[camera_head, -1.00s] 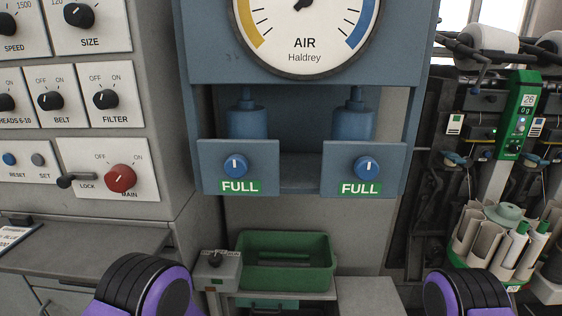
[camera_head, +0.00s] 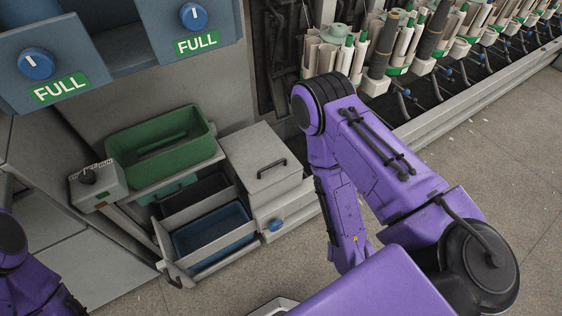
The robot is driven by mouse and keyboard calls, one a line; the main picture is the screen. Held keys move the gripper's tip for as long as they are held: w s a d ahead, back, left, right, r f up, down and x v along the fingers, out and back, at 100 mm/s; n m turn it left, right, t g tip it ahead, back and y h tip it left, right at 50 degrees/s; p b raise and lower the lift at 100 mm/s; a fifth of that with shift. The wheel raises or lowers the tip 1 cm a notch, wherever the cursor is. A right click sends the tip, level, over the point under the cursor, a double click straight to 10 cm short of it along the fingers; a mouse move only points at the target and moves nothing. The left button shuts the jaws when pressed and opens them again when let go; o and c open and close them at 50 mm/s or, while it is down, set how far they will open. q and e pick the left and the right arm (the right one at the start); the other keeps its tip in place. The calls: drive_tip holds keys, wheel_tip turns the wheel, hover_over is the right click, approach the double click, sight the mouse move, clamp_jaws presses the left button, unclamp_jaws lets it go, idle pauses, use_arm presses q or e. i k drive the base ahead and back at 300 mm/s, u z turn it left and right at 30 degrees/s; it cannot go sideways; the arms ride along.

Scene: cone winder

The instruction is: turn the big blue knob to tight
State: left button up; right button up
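Two round blue knobs with white marks are on the blue air panel at the upper left. The left knob (camera_head: 36,64) and the right knob (camera_head: 193,16) each have a green FULL label below. A smaller-looking blue knob (camera_head: 276,225) is on the front of the grey cabinet low in the middle. No "tight" label is readable, so I cannot tell which knob the task names. My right arm crosses the middle right and my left arm shows at the lower left edge. Neither gripper is in view, and neither visible arm part touches a knob.
A green bin (camera_head: 160,145) stands on a shelf left of the lidded grey cabinet (camera_head: 262,165). An open drawer holds a blue tray (camera_head: 213,236). Yarn cones line the back right. Floor at the right is clear.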

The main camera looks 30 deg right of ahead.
sight(276, 225)
drive_tip(key=z, duration=1.4)
drive_tip(key=k, duration=0.35)
drive_tip(key=u, duration=1.55)
drive_tip(key=k, duration=0.85)
drive_tip(key=z, duration=1.2)
drive_tip(key=i, duration=0.5)
